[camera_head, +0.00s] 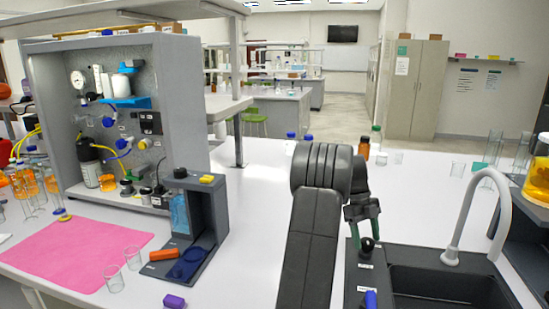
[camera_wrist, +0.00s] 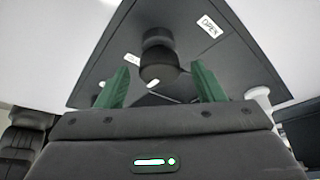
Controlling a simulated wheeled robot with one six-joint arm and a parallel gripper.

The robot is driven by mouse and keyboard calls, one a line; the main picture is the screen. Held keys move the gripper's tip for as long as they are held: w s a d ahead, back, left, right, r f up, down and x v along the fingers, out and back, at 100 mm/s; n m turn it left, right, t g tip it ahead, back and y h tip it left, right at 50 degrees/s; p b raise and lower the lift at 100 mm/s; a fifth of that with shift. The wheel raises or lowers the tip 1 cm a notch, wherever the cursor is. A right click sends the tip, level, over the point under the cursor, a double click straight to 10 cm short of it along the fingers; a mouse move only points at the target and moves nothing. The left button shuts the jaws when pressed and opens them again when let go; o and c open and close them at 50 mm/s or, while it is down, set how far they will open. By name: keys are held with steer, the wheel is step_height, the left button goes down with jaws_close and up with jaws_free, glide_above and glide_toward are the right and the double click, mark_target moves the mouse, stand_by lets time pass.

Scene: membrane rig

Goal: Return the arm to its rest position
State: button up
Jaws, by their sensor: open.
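My gripper (camera_head: 365,228) is at the front right of the bench, over the dark panel beside the sink. Its two green fingers are apart, and they also show in the wrist view (camera_wrist: 158,88). A black round knob (camera_wrist: 158,62) on the dark panel (camera_wrist: 200,50) is seen between and beyond the fingertips. In the head view the knob (camera_head: 367,244) is just below the fingers; I cannot tell whether they touch it. Nothing is held. A label reading OPEN (camera_wrist: 209,26) is on the panel. My dark arm reaches up and forward from the bottom centre.
The sink (camera_head: 440,285) with a grey curved faucet (camera_head: 480,185) is right of the gripper. The membrane rig (camera_head: 125,110), a pink mat (camera_head: 75,250) and glass beakers (camera_head: 114,280) are on the left. Bottles (camera_head: 375,138) stand behind the arm. The bench between rig and arm is mostly clear.

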steer(key=v, duration=1.3)
steer(key=x, duration=1.3)
steer(key=shift+s+f, duration=0.2)
steer(key=shift+f, duration=0.1)
steer(key=shift+f+n+b, duration=0.15)
steer(key=shift+n+b, duration=0.25)
steer(key=n+t+h+b, duration=0.1)
steer(key=n, duration=0.2)
steer(key=shift+n+b, duration=0.35)
steer(key=shift+n, duration=0.05)
steer(key=n+t, duration=0.1)
steer(key=n, duration=0.1)
steer(key=n+t+h+b, duration=0.1)
steer(key=n, duration=0.2)
steer(key=shift+s+a+r+n, duration=0.15)
steer(key=shift+s+r+n, duration=0.05)
steer(key=shift+n, duration=0.1)
steer(key=n+t+p, duration=0.1)
steer(key=n, duration=0.1)
steer(key=n+t+p, duration=0.1)
steer(key=n, duration=0.2)
steer(key=shift+s+r+n, duration=0.15)
steer(key=shift+n, duration=0.15)
steer(key=n+t+p, duration=0.1)
steer(key=n+p, duration=0.1)
steer(key=shift+n+y, duration=0.3)
steer(key=shift+n, duration=0.1)
steer(key=shift+n+t+p, duration=0.4)
steer(key=shift+n+p, duration=0.1)
steer(key=shift+p, duration=0.1)
